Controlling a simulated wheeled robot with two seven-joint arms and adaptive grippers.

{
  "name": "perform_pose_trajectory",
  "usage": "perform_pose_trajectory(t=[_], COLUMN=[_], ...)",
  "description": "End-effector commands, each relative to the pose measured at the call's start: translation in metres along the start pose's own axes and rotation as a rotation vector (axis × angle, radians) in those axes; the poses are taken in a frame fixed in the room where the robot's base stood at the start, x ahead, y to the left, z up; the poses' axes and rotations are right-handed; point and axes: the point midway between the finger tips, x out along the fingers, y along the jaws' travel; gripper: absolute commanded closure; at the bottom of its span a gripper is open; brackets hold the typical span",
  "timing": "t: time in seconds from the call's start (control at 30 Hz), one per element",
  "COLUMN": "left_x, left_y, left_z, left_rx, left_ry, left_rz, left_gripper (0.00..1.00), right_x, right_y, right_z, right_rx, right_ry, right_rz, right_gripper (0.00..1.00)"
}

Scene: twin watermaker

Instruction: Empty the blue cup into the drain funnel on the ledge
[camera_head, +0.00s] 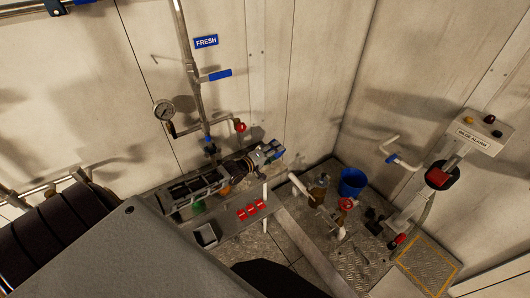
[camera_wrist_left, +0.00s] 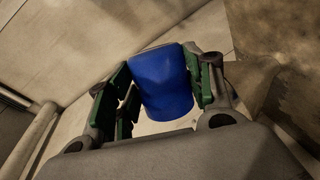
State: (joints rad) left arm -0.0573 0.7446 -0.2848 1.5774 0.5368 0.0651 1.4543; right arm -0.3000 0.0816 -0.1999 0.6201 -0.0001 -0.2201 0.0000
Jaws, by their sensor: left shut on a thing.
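The blue cup (camera_wrist_left: 163,85) is between the green-padded fingers of my left gripper (camera_wrist_left: 160,92) in the left wrist view, and the fingers are closed on its sides. In the head view my left gripper (camera_head: 258,157) reaches right from the left with the cup (camera_head: 272,149) at its tip, in front of the wall and above the ledge (camera_head: 232,222). The cup looks tilted; its mouth and contents cannot be made out. A square grey open-topped receptacle (camera_head: 207,235) on the ledge may be the drain funnel; I cannot be sure. My right gripper is not in view.
Red valve handles (camera_head: 250,210) and a white upright pipe (camera_head: 264,191) are below the gripper. A red-knobbed tap (camera_head: 240,126) and gauge (camera_head: 164,110) are on the wall behind. A blue bucket (camera_head: 352,182) and bilge alarm post (camera_head: 440,170) stand right.

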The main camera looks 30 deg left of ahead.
Motion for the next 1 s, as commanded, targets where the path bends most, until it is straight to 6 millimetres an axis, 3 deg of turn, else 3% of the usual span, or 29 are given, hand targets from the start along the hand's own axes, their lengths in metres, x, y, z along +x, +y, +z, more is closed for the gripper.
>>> perform_pose_trajectory(t=[1.0], left_x=[-0.002], left_y=[0.002], left_z=[-0.014], left_rx=[-0.134], left_ry=[-0.02], left_rz=[0.019], left_gripper=[0.74], right_x=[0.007], right_y=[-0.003], right_z=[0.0], right_rx=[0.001], right_ry=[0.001], right_rz=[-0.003], right_gripper=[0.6])
